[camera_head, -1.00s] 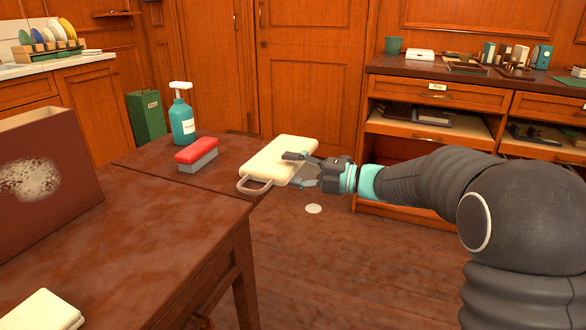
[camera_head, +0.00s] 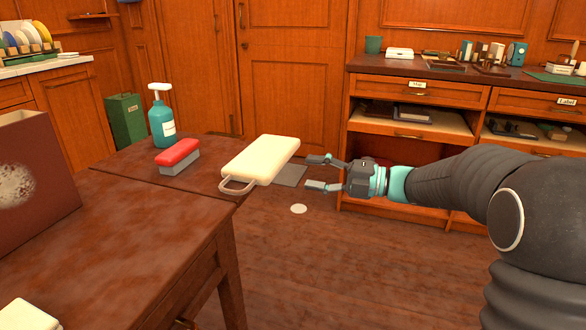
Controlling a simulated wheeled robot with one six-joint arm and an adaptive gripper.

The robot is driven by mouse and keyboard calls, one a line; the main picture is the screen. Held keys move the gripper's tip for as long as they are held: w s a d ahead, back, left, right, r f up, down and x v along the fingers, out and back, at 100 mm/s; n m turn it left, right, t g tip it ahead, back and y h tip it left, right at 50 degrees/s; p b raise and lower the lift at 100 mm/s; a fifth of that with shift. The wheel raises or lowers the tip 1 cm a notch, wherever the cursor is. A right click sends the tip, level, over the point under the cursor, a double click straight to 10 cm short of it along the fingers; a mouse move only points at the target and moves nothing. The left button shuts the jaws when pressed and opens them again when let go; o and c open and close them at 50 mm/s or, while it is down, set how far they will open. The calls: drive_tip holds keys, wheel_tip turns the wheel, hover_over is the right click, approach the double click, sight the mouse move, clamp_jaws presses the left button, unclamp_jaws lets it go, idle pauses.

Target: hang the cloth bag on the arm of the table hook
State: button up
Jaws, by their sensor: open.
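The cream cloth bag (camera_head: 262,160) lies at the right end of the far dark wooden table. Its loop handle (camera_head: 238,185) points toward me at the table's near edge. A flat grey plate (camera_head: 291,176) shows beside and partly behind the bag's right side; I cannot tell whether it belongs to the table hook. No hook arm can be made out. My gripper (camera_head: 318,173) is to the right of the bag, open and empty, with its fingers pointing left toward the bag. A gap shows between its upper finger and the bag.
A red and grey brush (camera_head: 177,157) and a teal spray bottle (camera_head: 161,118) stand left of the bag. A near table (camera_head: 130,255) holds a brown board (camera_head: 30,180). A white disc (camera_head: 299,209) appears over the floor. A cabinet (camera_head: 420,92) stands behind my arm.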

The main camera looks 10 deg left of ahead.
drive_tip(key=shift+d, duration=2.05)
